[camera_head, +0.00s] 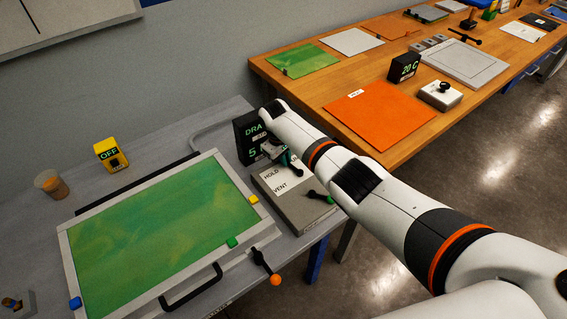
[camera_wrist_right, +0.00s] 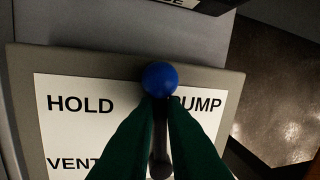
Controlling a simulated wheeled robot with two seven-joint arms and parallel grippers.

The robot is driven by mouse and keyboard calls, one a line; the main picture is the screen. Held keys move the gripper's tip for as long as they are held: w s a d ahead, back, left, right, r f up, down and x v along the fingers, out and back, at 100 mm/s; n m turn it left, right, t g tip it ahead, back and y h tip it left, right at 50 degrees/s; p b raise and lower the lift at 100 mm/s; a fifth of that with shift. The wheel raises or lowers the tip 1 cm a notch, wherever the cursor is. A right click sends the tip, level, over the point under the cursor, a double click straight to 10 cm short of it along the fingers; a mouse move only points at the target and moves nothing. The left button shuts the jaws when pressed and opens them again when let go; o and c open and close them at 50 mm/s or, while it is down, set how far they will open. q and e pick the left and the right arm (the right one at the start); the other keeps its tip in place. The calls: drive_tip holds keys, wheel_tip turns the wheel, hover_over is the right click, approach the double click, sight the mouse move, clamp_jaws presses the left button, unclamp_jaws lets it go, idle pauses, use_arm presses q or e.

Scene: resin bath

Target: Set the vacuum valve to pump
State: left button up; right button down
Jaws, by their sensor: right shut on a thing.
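The vacuum valve is a grey box with a white label plate (camera_head: 284,181), beside the framed green panel in the head view. In the right wrist view the plate (camera_wrist_right: 58,128) reads HOLD at left, VENT below and PUMP at right, partly covered. A metal lever with a blue knob (camera_wrist_right: 159,77) points up the wrist picture, between HOLD and PUMP and nearer PUMP. My right gripper (camera_head: 290,160) is over the box, its green fingers (camera_wrist_right: 155,115) shut on the lever just below the knob. The fingers and arm hide part of the plate. My left gripper is not in view.
A black display box (camera_head: 247,139) stands just behind the valve. A green-knobbed lever (camera_head: 320,197) is on the valve box's right side. The framed green panel (camera_head: 160,228), an orange-knobbed lever (camera_head: 267,266) and a yellow OFF box (camera_head: 111,155) are to the left. A wooden bench (camera_head: 310,92) stands behind.

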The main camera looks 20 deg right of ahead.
drive_tip(key=shift+w+d+r+m+b, duration=0.1)
drive_tip(key=shift+w+d+m+b, duration=0.25)
drive_tip(key=shift+m, duration=0.35)
drive_tip(key=c, duration=1.5)
unclamp_jaws()
drive_tip(key=shift+a+r, duration=0.1)
drive_tip(key=shift+r, duration=0.35)
drive_tip(key=r, duration=0.3)
drive_tip(key=a+r, duration=0.1)
drive_tip(key=r, duration=0.3)
drive_tip(key=a+r, duration=0.1)
drive_tip(key=r, duration=0.2)
drive_tip(key=shift+s+r, duration=0.4)
drive_tip(key=shift+a, duration=0.1)
